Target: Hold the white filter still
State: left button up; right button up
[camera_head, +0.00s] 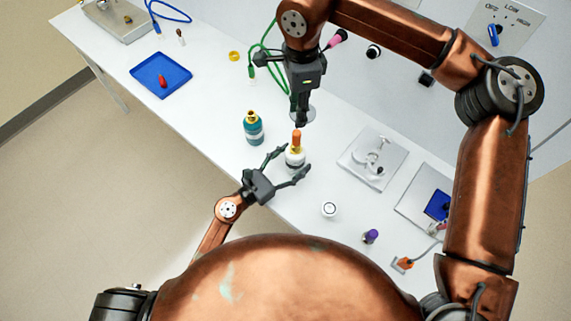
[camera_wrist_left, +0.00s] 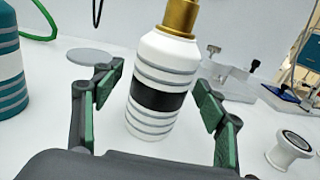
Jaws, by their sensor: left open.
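The white filter (camera_head: 293,159) stands upright on the bench, with an orange piece (camera_head: 296,138) on top. In the left wrist view the filter (camera_wrist_left: 166,68) shows grey rings, a black band and a gold neck; its top is cut off. My left gripper (camera_head: 295,161) is open, its fingers on either side of the filter. The left wrist view shows gaps between both green finger pads and the filter. My right gripper (camera_head: 299,123) points down from above, fingertips at the top of the orange piece. Whether it grips the piece is unclear.
A teal bottle (camera_head: 253,128) stands left of the filter. A round white part (camera_head: 329,209) and a purple-topped item (camera_head: 371,236) are to the right. A plate with a fixture (camera_head: 352,158) lies behind. A blue tray (camera_head: 151,86) is farther left.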

pick_arm(q)
jog(key=shift+w+d, duration=0.2)
jog(key=shift+c, duration=0.7)
jog(key=c, duration=1.3)
